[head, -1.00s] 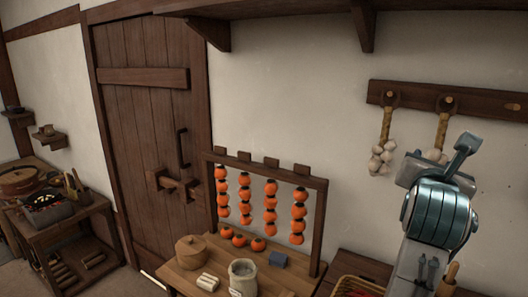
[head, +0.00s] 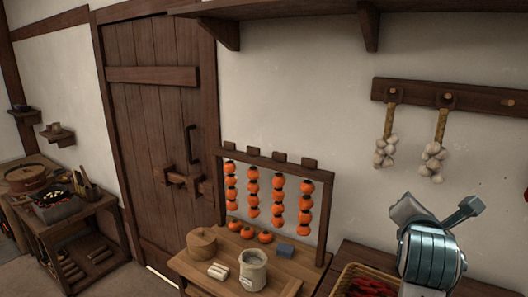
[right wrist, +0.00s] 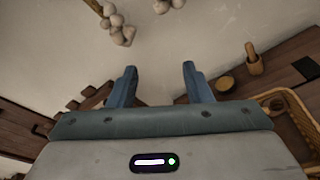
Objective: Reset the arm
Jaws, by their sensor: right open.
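The fingers are clear of everything visible. My left gripper is in neither view.
A rack of orange fruit (head: 278,160) stands on a table with a crock (head: 253,272).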

